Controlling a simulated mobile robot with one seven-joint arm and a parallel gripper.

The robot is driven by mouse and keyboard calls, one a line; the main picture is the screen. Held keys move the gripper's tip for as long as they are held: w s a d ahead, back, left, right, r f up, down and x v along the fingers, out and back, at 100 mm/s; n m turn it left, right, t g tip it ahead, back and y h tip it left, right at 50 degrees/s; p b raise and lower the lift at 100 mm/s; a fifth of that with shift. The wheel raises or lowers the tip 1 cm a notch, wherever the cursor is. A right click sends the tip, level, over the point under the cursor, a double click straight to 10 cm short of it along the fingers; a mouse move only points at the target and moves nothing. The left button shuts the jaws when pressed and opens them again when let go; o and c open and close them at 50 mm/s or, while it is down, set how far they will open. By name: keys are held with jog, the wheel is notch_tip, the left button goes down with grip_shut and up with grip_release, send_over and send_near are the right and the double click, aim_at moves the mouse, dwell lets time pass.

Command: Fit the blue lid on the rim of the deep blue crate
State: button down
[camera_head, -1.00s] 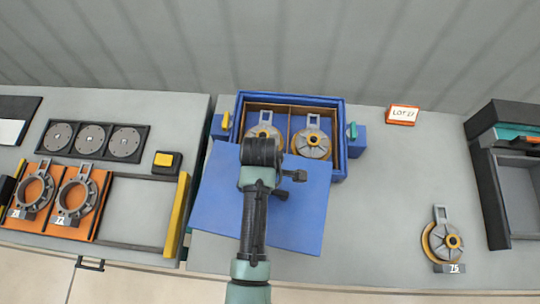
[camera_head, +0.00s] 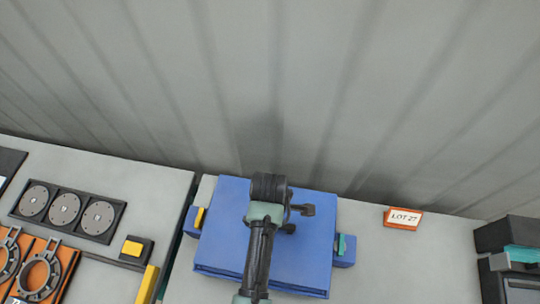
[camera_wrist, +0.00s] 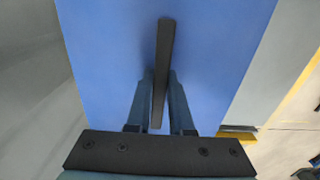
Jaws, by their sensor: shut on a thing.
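The blue lid (camera_head: 305,250) lies over the deep blue crate in the head view, covering its opening and contents. The crate shows mainly as side blocks, the left (camera_head: 191,222) with a yellow clip (camera_head: 200,217) and the right (camera_head: 347,257) with a teal clip (camera_head: 341,245). I cannot tell whether the lid touches the rim or hovers above it. In the wrist view, my gripper (camera_wrist: 160,78) is shut on the dark bar handle (camera_wrist: 165,45) of the lid (camera_wrist: 215,60). My arm hides the handle in the head view.
A LOT 27 sign (camera_head: 403,218) stands to the right on the grey bench. A black tray (camera_head: 66,209) with round discs and an orange tray (camera_head: 50,285) lie on the left. A ribbed grey wall rises close behind.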

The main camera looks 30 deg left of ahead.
jog(key=shift+s+f+b, duration=0.2)
jog(key=shift+f+b, duration=0.55)
jog(key=shift+b, duration=0.05)
notch_tip(320, 180, down, 3)
jog(key=b, duration=0.3)
jog(key=shift+f, duration=0.1)
jog(key=shift+w+f, duration=0.1)
jog(key=shift+f, duration=0.3)
dwell(1.5)
jog(key=c, duration=0.7)
grip_release()
notch_tip(320, 180, up, 13)
jog(key=shift+p, duration=0.3)
